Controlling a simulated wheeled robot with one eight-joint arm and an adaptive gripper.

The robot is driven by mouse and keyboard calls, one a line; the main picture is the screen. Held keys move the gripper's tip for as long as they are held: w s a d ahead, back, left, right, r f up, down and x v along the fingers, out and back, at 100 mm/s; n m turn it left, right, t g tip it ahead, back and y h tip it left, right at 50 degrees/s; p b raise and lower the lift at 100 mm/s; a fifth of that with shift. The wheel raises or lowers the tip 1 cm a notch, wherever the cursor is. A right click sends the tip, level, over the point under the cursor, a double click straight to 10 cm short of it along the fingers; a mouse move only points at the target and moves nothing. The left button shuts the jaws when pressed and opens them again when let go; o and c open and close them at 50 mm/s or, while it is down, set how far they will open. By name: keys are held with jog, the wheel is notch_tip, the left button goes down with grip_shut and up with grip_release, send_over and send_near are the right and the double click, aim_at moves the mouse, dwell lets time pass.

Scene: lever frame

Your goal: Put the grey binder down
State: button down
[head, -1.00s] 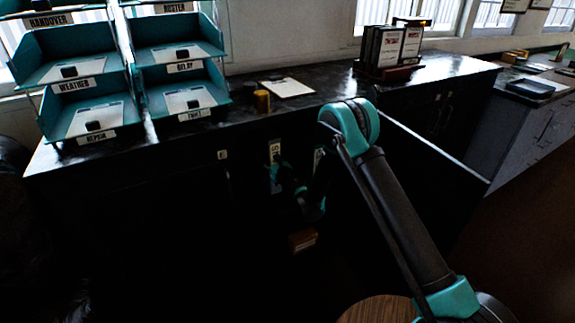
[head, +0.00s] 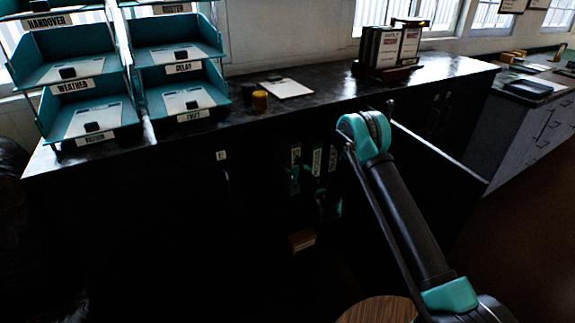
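Inside the dark open cabinet, a narrow binder with a pale label (head: 295,155) stands upright at the left of a small group of labelled spines; I take it for the grey binder, though its colour is hard to read in shadow. My gripper (head: 301,178) is low at its right side, with teal parts showing. It appears shut on this binder, which has moved along with it, but the fingertips are too dark to see. Two more labelled binders (head: 317,160) (head: 333,158) show just to the right, partly behind my arm. The binder's lower end and what it rests on are hidden.
An open cabinet door (head: 440,158) stands to the right. A small brown block (head: 302,240) lies below.

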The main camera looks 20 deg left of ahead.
jog(key=shift+w+d+f, duration=0.1)
jog(key=shift+w+f, duration=0.05)
jog(key=shift+f, duration=1.15)
jog(key=c, duration=0.6)
grip_release()
